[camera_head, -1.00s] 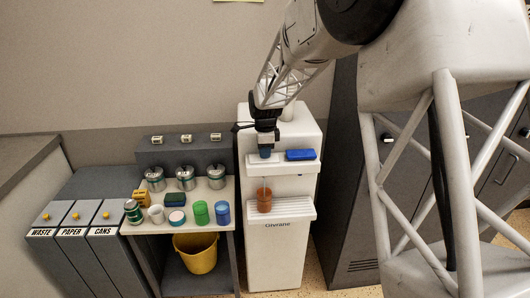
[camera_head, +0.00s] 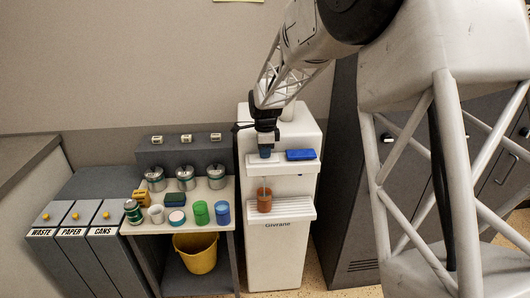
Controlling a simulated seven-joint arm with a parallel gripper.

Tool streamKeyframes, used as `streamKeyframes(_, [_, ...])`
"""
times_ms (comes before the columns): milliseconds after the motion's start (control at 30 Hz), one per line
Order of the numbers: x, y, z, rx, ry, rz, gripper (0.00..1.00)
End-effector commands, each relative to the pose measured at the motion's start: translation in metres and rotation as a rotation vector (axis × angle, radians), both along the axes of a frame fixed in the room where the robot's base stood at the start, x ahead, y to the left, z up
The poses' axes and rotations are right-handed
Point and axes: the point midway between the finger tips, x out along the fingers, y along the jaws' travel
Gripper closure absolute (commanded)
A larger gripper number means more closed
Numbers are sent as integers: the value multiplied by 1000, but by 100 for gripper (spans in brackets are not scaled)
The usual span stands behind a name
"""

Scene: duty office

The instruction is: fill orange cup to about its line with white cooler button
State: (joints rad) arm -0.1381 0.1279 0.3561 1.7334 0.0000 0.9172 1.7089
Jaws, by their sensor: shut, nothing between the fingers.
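The orange cup (camera_head: 264,204) stands upright on the shelf of the white water cooler (camera_head: 276,255), under its spout. A thin pale stream runs down from the spout into the cup. The water level and the cup's line are too small to make out. My gripper (camera_head: 265,153) is shut and empty, with its tip down at the left button of the cooler, above the cup. It hides most of the white button (camera_head: 262,160). The blue button (camera_head: 300,155) is in plain view to the right.
A small table left of the cooler holds a green cup (camera_head: 201,213), a blue cup (camera_head: 222,212), a white mug (camera_head: 156,214) and other items. Several steel canisters (camera_head: 186,177) stand behind. A yellow bucket (camera_head: 196,254) sits below. Labelled bins (camera_head: 70,232) stand at the far left.

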Motion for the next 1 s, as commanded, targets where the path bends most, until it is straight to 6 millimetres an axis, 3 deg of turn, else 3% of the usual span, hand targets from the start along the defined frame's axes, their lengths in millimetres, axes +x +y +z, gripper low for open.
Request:
streamKeyframes(33, [-6,-1,-16,-3,25,-1,100])
streamKeyframes(467, [-6,-1,-8,-3,24,0,100])
streamKeyframes(667, [-4,-1,15,-2,15,0,100])
streamKeyframes(1000, [-1,0,77,0,1,0,100])
